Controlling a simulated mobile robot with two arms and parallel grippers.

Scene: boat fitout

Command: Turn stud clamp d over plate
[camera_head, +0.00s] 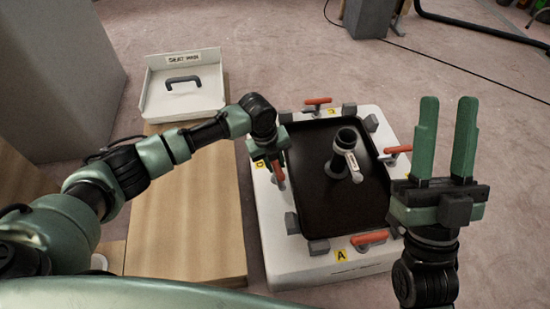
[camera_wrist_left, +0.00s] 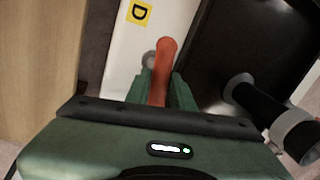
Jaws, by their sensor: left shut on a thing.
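Clamp d (camera_head: 278,173) has a red handle and stands on the left side of the white base (camera_head: 265,215), by a yellow D label (camera_head: 259,164). In the left wrist view its red handle (camera_wrist_left: 162,75) runs between my left fingers, beside the D label (camera_wrist_left: 138,12). My left gripper (camera_head: 272,160) is shut on this handle. The black plate (camera_head: 310,205) lies on the white base, with a dark upright cylinder (camera_head: 346,137) on it. The plate's edge also shows in the left wrist view (camera_wrist_left: 235,45). My right gripper (camera_head: 444,150) is open and empty, raised at the right.
Other red-handled clamps sit at the back (camera_head: 318,101), right (camera_head: 397,149) and front (camera_head: 370,238) of the base. Grey blocks surround the plate. A wooden bench (camera_head: 190,225) stands left, with a white tray (camera_head: 207,102) behind it.

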